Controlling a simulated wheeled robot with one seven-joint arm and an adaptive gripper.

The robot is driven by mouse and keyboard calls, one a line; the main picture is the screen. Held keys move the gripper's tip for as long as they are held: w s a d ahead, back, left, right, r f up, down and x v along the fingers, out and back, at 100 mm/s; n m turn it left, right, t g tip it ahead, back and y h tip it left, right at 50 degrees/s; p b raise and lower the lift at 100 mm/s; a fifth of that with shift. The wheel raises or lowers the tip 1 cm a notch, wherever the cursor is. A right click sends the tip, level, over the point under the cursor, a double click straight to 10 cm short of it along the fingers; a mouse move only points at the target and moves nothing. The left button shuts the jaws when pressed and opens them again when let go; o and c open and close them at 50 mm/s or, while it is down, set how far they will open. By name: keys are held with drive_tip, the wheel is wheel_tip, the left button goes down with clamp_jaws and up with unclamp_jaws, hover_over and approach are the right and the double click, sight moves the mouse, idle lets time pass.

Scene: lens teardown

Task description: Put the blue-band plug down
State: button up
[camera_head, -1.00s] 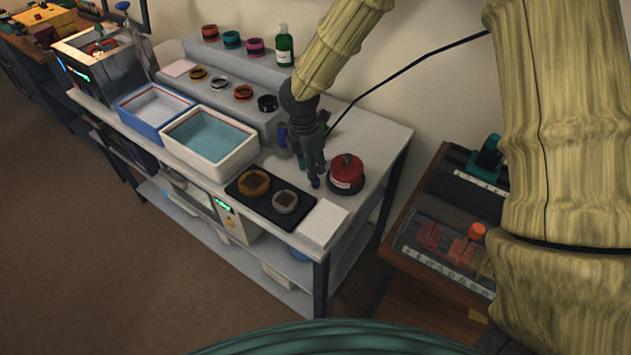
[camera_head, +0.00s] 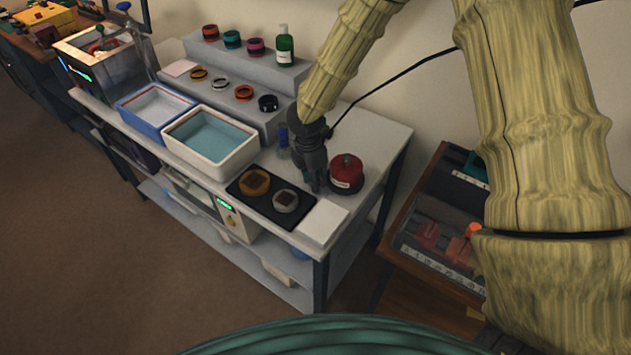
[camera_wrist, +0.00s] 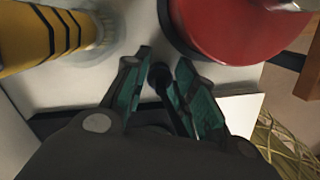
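My gripper (camera_head: 316,183) points down at the right end of the white bench, just left of a red round canister (camera_head: 346,172). In the wrist view my gripper (camera_wrist: 160,66) has its two teal-padded fingers apart, one on each side of a small dark knob-topped piece (camera_wrist: 160,76). Light gaps show beside this piece, so the fingers do not look closed on it. It may be the plug; no blue band can be made out. Its lower part is hidden, and I cannot tell whether it rests on the bench.
The red canister (camera_wrist: 226,25) is close to the right finger. A yellow-and-black striped cylinder (camera_wrist: 45,38) is at upper left. A black tray (camera_head: 249,206) with two round pieces and a white pad (camera_head: 322,222) lie in front. A blue-topped bottle (camera_head: 282,133) stands behind.

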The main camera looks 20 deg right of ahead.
drive_tip(key=c, duration=0.4)
drive_tip(key=shift+r, duration=0.15)
